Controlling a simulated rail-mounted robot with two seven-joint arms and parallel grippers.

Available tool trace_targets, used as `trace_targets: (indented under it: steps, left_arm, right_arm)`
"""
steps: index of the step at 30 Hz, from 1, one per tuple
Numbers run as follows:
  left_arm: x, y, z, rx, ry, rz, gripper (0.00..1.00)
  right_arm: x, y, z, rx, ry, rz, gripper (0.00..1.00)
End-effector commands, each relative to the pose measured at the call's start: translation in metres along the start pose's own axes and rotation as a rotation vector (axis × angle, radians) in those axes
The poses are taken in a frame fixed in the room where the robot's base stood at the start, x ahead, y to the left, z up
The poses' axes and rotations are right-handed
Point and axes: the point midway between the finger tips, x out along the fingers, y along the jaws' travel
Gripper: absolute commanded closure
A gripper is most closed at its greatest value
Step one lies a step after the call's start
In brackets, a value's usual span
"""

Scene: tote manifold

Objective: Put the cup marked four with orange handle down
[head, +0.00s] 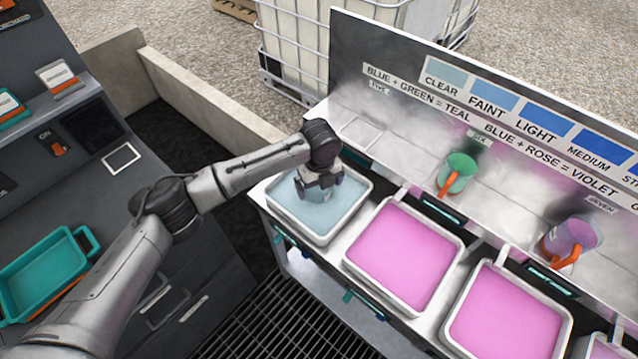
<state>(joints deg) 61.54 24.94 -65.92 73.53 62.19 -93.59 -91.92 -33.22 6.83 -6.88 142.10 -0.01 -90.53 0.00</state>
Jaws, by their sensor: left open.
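My left gripper (319,192) is open, pointing down over the tray of pale blue liquid (268,197). A pale, bluish rounded shape shows under and between its fingers; the gripper hides most of it, and I cannot tell whether it is a cup or touches the fingers. No cup with a readable four shows. A green cup (461,163) with an orange handle stands on the grey back shelf. A purple-tinted clear cup (580,233) with an orange handle stands farther right, by a label reading seven. My right gripper is not in view.
A pale square spot (362,132) on the shelf is empty. A sign board (480,110) rises behind. A teal bin (42,275) lies at left on a dark console.

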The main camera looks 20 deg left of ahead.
Motion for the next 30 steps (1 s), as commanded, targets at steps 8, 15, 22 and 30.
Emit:
trace_targets:
  steps: [8,15,22,30]
  left_arm:
    - [-0.042,-0.001,0.001,0.0,-0.002,-0.004,0.02]
    - [-0.085,-0.001,0.001,0.0,-0.001,-0.002,0.02]
    - [-0.112,-0.001,0.001,-0.001,-0.001,-0.002,0.02]
    - [-0.121,0.0,0.0,0.0,0.0,0.0,0.02]
  right_arm:
    - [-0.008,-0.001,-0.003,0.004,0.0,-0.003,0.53]
    - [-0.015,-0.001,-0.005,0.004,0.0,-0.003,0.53]
    - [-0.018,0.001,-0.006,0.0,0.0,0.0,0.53]
    - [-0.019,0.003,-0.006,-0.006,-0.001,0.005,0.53]
